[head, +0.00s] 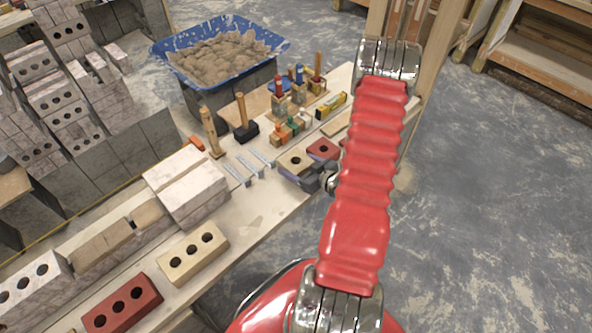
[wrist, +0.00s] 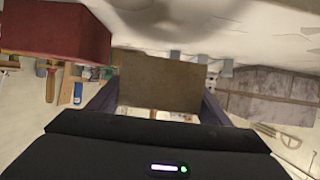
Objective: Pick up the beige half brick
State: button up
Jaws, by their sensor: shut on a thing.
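The beige half brick (head: 295,161), with a dark hole in its top, is on the workbench side of my red arm in the head view. My gripper (head: 305,176) is shut on it, with dark jaws at its near side. In the wrist view the brick shows as a brownish block (wrist: 162,82) between the two fingers of my gripper (wrist: 158,100). I cannot tell whether it touches the bench. A red half brick (head: 323,148) is just beyond it, partly hidden by my arm; it looms at the upper left of the wrist view (wrist: 55,30).
Hammers (head: 246,130), several small-handled tools and a yellow level (head: 331,105) lie farther back on the bench (head: 245,215). Pale blocks (head: 188,187), a beige brick (head: 193,252) and a red brick (head: 123,303) are nearer left. A blue mortar tub (head: 167,62) stands behind.

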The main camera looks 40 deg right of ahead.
aim_at(296, 160)
jog(key=shift+r, duration=2.85)
